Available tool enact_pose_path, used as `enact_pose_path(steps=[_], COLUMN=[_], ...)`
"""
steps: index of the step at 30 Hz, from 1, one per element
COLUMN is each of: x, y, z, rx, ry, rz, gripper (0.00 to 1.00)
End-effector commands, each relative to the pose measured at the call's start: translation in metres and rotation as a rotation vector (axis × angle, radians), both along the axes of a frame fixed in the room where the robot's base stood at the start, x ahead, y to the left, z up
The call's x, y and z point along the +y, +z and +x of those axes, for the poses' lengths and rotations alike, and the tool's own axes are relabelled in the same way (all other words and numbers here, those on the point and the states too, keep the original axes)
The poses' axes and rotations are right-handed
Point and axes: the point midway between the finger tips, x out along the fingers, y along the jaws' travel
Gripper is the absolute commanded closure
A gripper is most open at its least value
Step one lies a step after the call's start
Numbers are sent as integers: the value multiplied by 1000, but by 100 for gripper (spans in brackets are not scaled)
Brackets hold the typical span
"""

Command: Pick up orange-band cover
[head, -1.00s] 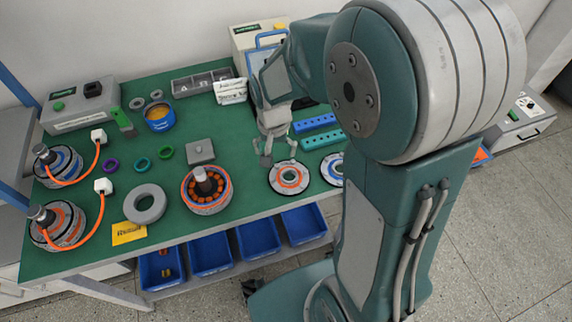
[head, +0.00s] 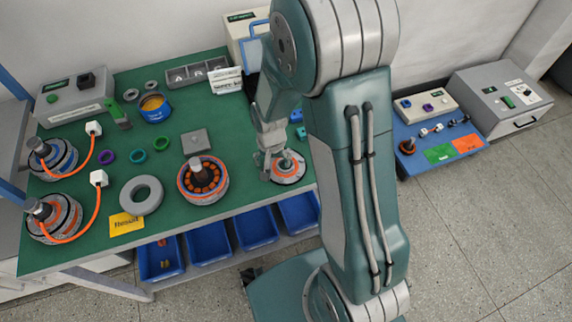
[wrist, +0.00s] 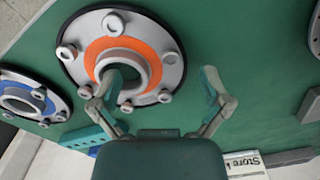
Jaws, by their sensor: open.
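The orange-band cover (head: 287,178) is a grey disc with an orange ring, several bolt holes around its rim and a raised central hub. It lies flat on the green table near the front edge. In the wrist view the cover (wrist: 88,47) fills the upper left. My gripper (wrist: 165,85) is open above it, with the left finger over the central hub and the right finger over bare green table. In the head view my gripper (head: 266,165) is at the cover's left side and partly hides it. I cannot tell whether a finger touches it.
A blue-band cover (wrist: 25,97) lies beside it in the wrist view. A motor with orange coils (head: 190,190) stands left of the cover in the head view. A grey ring (head: 130,207) and a yellow label (head: 126,226) lie farther left. Blue bins (head: 256,229) hang below the front edge.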

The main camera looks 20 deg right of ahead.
Motion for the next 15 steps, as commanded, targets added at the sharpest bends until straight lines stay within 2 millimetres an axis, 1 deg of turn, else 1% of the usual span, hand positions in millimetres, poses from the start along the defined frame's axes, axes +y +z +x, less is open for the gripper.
enact_pose_path(steps=[5,6,8,9,11,12,13,15], x=[0,0,0,0,-1,-1,-1,-1], y=[0,0,0,0,0,0,0,-1], z=[0,0,0,0,0,0,0,0], rx=[-1,-1,-1,-1,-1,0,0,1], ry=[0,0,0,0,0,0,-1,0], rz=[0,0,0,0,0,1,1,0], gripper=[3,7,34,52,79,97,100,100])
